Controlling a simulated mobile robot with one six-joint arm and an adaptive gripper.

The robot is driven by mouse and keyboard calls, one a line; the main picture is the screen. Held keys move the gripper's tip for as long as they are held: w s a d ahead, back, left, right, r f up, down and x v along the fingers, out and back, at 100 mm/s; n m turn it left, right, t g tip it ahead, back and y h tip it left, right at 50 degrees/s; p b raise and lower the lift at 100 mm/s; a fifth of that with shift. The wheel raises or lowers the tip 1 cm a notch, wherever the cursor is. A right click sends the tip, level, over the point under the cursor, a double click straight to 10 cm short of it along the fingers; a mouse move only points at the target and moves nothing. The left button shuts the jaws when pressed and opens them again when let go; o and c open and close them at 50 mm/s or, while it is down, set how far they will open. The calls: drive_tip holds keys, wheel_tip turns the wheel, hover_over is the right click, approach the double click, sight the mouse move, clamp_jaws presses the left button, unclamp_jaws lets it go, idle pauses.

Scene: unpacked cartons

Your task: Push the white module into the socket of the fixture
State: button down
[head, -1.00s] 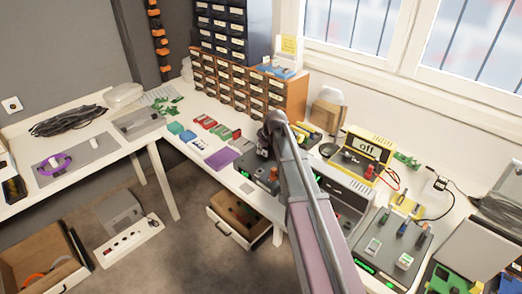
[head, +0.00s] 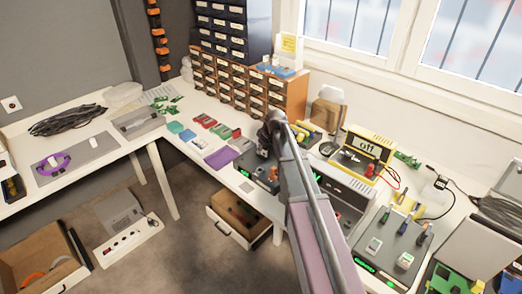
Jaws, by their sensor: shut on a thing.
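My gripper (head: 264,148) is at the middle of the long bench, pointing down over a dark grey fixture (head: 247,167). It is small in the picture and partly covered by my own arm. Its jaws are shut on a small pale piece (head: 263,154), which looks like the white module. The piece is at the top of the fixture, but I cannot tell how deep it sits in the socket, which is hidden. A green light (head: 273,186) shows on the fixture's front.
A second dark fixture (head: 379,263) with several modules stands at the right front. Red, green and teal parts and a purple pad (head: 221,157) lie left of the gripper. Drawer cabinets (head: 233,78) stand behind.

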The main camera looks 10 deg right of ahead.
drive_tip(key=c, duration=0.7)
unclamp_jaws()
drive_tip(key=shift+r, duration=0.2)
